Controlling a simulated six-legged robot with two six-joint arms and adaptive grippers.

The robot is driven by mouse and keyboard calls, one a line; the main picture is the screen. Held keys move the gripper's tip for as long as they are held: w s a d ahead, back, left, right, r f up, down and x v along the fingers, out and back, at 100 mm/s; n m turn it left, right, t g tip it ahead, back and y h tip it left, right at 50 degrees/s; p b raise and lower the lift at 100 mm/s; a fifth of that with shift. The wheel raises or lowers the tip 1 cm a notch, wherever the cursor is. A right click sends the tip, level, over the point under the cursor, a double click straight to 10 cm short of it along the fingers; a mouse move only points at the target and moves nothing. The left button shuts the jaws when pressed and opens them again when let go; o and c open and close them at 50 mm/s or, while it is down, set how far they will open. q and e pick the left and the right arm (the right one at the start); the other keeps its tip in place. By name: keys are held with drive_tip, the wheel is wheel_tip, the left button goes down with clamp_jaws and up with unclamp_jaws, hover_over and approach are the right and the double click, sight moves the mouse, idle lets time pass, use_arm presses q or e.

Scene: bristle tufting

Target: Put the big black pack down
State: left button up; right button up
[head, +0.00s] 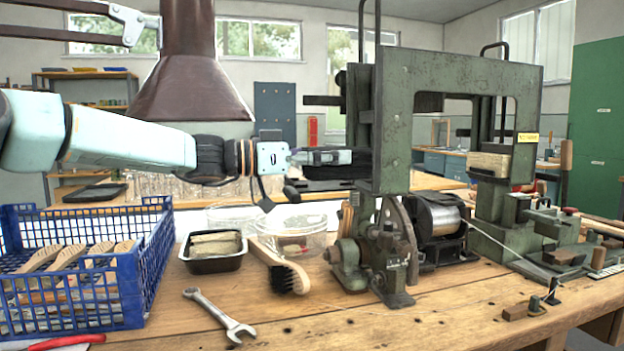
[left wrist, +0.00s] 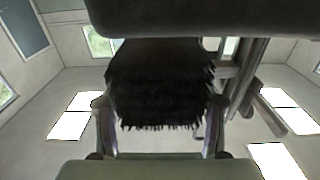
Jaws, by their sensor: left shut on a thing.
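My left gripper (head: 335,158) reaches in from the left in the head view and is shut on the big black pack (left wrist: 160,85). In the left wrist view the pack is a dark bundle of bristles with a ragged edge, between the two fingers. In the head view a dark mass shows at the fingers, but its outline merges with the dark things behind. The gripper is above the bench, just left of the green machine's upright. My right gripper is not in view.
The green press-like machine (head: 392,120) stands close to the gripper's right. Below are a black tray of pale bundles (head: 213,250), clear round tubs (head: 300,228) and a wooden brush (head: 280,266). A blue crate (head: 155,262) stands left; a wrench (head: 216,314) lies in front.

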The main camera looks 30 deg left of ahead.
use_arm(q)
drive_tip(key=w+a, duration=0.2)
drive_tip(key=a, duration=0.1)
drive_tip(key=w+a, duration=0.2)
drive_tip(key=w, duration=0.1)
drive_tip(key=w+a, duration=0.2)
drive_tip(key=a, duration=0.1)
drive_tip(key=shift+w+a+p, duration=0.15)
drive_tip(key=shift+a+p, duration=0.15)
drive_tip(key=shift+p, duration=0.05)
wheel_tip(320, 180, down, 3)
drive_tip(key=shift+f+b, duration=0.1)
drive_tip(key=shift+b, duration=1.05)
drive_tip(key=o, duration=1.3)
drive_tip(key=shift+f, duration=0.1)
